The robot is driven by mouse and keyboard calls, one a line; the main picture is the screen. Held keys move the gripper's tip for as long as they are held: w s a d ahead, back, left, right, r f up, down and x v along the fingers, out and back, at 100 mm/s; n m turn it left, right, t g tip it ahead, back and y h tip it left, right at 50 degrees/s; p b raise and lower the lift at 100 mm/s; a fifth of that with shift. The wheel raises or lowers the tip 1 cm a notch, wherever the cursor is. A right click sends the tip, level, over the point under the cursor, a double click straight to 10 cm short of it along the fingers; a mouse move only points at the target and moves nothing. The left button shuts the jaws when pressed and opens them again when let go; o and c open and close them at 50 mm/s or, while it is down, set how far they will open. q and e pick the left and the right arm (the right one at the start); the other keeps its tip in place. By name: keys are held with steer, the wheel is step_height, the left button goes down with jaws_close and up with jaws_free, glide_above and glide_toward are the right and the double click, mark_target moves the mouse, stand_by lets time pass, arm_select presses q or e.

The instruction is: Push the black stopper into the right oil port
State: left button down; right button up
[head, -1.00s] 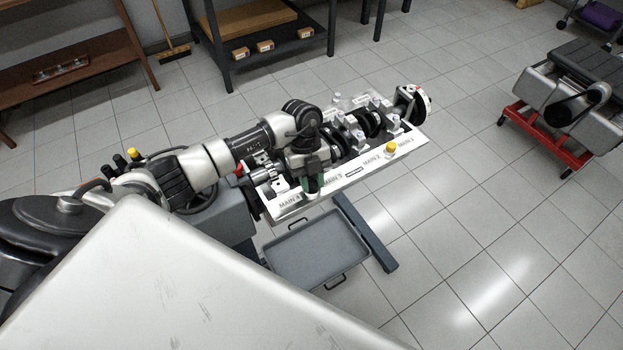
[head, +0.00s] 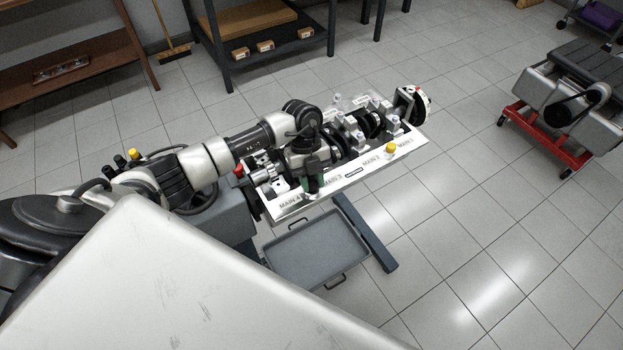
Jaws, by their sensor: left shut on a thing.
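The engine block (head: 352,181) lies in the middle of the head view, on a stand. My left arm reaches over it, and my left gripper (head: 312,187) points down at its front rail, between the MAIN 4 and MAIN 3 labels. The gripper is shut on a small dark piece, taken as the black stopper, mostly hidden by the fingers. A green patch shows at the fingers. The oil port under the gripper is hidden, so I cannot tell how deep the stopper sits. A yellow stopper (head: 390,148) sits on the rail further right. My right gripper is out of view.
A red part (head: 239,170) is at the block's left end. Black and yellow knobs (head: 133,153) stand further left beside my arm. A grey tray (head: 318,255) lies below the block. A red-framed stand (head: 540,137) is at right. Open tiled floor lies between.

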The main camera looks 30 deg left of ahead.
arm_select(q)
steer(key=shift+f, duration=0.2)
steer(key=shift+r, duration=0.3)
stand_by(0.6)
steer(key=c, duration=1.1)
jaws_free()
steer(key=shift+r+p, duration=0.15)
steer(key=shift+p, duration=0.25)
steer(key=shift+r+p, duration=1.15)
steer(key=shift+r, duration=0.1)
steer(key=shift+r, duration=0.1)
